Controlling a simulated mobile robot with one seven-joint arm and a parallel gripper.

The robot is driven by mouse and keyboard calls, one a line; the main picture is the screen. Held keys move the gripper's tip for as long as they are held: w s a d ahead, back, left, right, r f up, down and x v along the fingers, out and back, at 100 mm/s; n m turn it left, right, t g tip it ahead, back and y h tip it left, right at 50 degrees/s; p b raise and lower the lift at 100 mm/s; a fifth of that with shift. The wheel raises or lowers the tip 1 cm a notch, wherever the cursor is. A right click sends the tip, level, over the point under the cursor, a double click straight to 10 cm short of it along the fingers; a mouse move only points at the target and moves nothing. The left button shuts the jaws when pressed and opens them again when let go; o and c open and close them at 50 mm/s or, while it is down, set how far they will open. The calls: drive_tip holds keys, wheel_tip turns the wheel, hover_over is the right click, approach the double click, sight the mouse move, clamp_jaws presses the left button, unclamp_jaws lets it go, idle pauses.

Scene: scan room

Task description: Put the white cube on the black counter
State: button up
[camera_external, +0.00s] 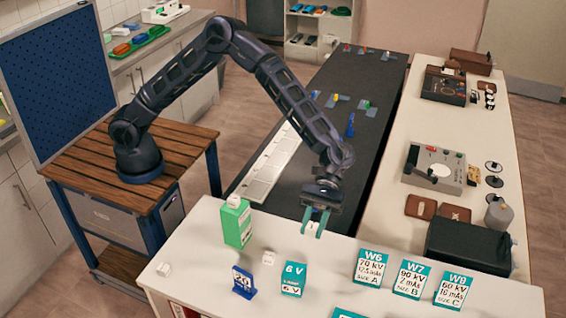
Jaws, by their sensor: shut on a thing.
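My gripper (314,224) points down with teal fingers, near where the white front table meets the black counter. It is shut on a small pale thing (316,214), which looks like a white cube and is mostly hidden between the fingers. The black counter (315,120) is a long dark surface running away behind my gripper. Two other small white cubes stand on the white table (205,285): one (268,258) right of the green carton, one (164,269) at the left.
A green carton (237,222), a blue sign (243,282) and several teal-and-white cards (370,268) stand on the white table. A white slotted strip (268,168) lies along the counter's left side. Small colored items (350,125) sit farther back. A black box (468,248) stands right.

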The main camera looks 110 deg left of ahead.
sight(310, 271)
wheel_tip(310, 271, down, 16)
drive_tip(key=shift+f, duration=0.2)
idle(0.4)
drive_tip(key=shift+f, duration=0.2)
drive_tip(key=o, duration=0.9)
drive_tip(key=shift+o, duration=0.2)
drive_tip(key=shift+r, duration=0.1)
